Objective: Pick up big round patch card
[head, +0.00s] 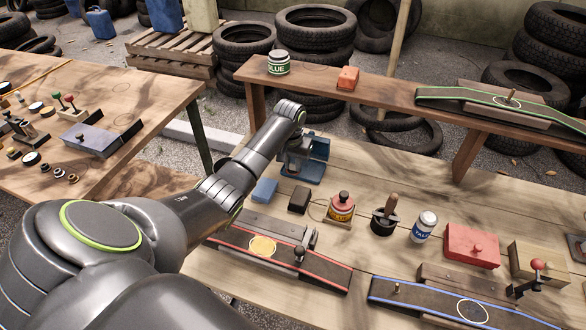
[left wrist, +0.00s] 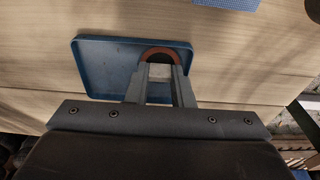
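A shallow blue tray (head: 316,150) lies on the workbench, and it also shows in the left wrist view (left wrist: 108,70). In the wrist view a round dark patch with an orange-brown rim (left wrist: 160,52) lies at my left gripper's fingertips. It looks like the big round patch card, but the fingers cover much of it. My left gripper (head: 293,158) is over the tray. In the wrist view its two fingers (left wrist: 160,70) stand apart, with something pale between them. I cannot tell whether they grip it. My right gripper is not in view.
Beside the tray are a blue block (head: 264,190) and a dark block (head: 299,200). A red-and-yellow pot (head: 341,207), a mortar (head: 384,222) and a talc bottle (head: 424,226) stand to the right. A raised shelf (head: 390,100) runs behind.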

